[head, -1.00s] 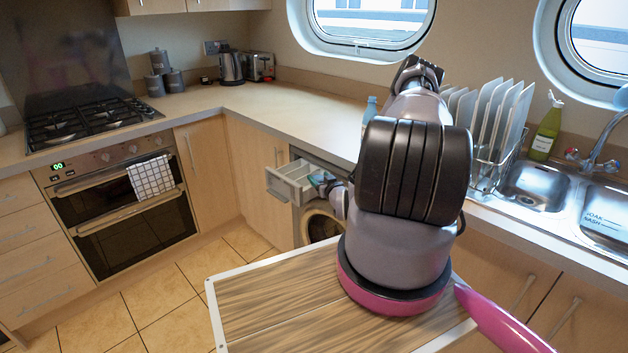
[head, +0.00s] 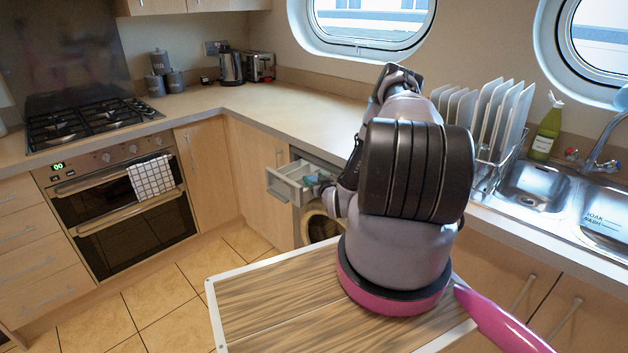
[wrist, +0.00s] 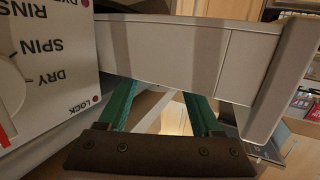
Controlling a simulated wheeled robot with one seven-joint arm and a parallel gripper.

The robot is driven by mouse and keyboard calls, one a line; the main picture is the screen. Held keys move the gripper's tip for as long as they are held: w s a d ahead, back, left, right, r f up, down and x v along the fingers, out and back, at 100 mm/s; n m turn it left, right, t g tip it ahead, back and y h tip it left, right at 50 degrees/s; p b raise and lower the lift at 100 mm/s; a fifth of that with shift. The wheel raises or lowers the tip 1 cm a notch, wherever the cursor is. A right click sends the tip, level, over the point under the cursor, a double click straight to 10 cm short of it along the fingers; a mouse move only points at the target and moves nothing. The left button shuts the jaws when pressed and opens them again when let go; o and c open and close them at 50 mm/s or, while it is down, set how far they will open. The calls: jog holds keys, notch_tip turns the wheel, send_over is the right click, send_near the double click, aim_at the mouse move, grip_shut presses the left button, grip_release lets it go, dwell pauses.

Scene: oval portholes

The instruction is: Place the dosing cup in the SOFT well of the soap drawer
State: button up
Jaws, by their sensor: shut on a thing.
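The soap drawer (head: 290,178) is a pale grey tray pulled out of the washing machine below the counter. My gripper (head: 314,181), with teal fingers, is at the drawer's right side. In the wrist view, the drawer's grey wall (wrist: 172,52) crosses the upper part and hides the fingertips. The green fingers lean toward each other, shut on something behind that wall. The dosing cup is not clearly visible; a pale patch between the fingers cannot be identified. The SOFT marking and the wells cannot be made out.
The washing machine's panel (wrist: 45,60), with a dial and printed words, is close on the left in the wrist view. The counter edge (head: 330,152) runs above the drawer. A dish rack with plates (head: 497,120) stands right of my arm. The floor left of the drawer is clear.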

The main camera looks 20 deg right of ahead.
jog(key=shift+f, duration=0.25)
jog(key=shift+s+a+f, duration=0.1)
jog(key=shift+s+f, duration=0.15)
jog(key=shift+f, duration=0.2)
jog(key=o, duration=1.4)
jog(key=shift+f, duration=0.1)
jog(key=shift+r, duration=0.35)
jog(key=s+r, duration=0.1)
jog(key=s, duration=0.6)
jog(key=s+r, duration=0.1)
jog(key=s, duration=0.3)
jog(key=shift+s+a+r, duration=0.25)
jog(key=shift+a+r, duration=0.05)
jog(key=shift+r, duration=0.05)
